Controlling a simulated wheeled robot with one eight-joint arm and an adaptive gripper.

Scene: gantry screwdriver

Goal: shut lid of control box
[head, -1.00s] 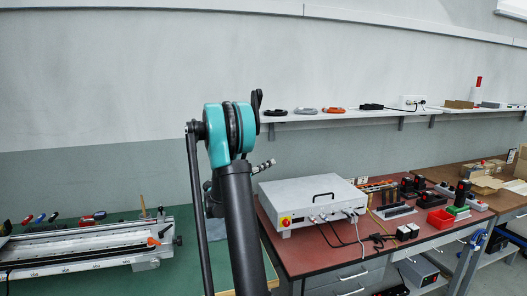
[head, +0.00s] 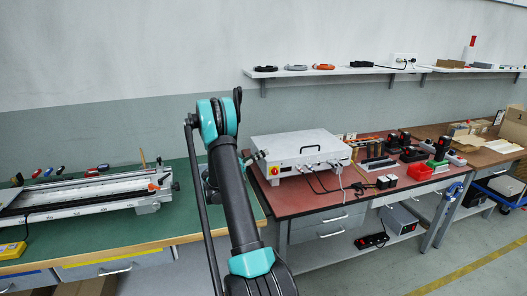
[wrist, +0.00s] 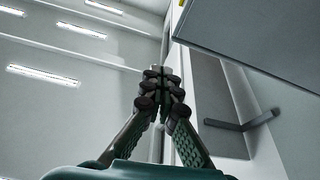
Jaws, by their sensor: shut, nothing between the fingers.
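The control box (head: 300,152) is a pale grey, flat box with a black handle on it, standing at the left end of the red-topped bench. Its lid (head: 285,143) looks flat on top; I cannot tell whether a small gap is left. My gripper (wrist: 162,88) is shut and empty in the wrist view, its fingertips together. In the head view it is mostly hidden behind my arm, with a small dark part showing by the box's left side. A grey panel (wrist: 255,40) fills the wrist view's upper right, apart from the fingertips; I cannot tell whether it is the box.
Cables run from the box's front onto the red bench (head: 325,205). Dark tools and a red bin (head: 419,171) stand right of it. A green bench (head: 100,232) with a long metal rig (head: 85,195) is on the left. A wall shelf (head: 340,72) runs above.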

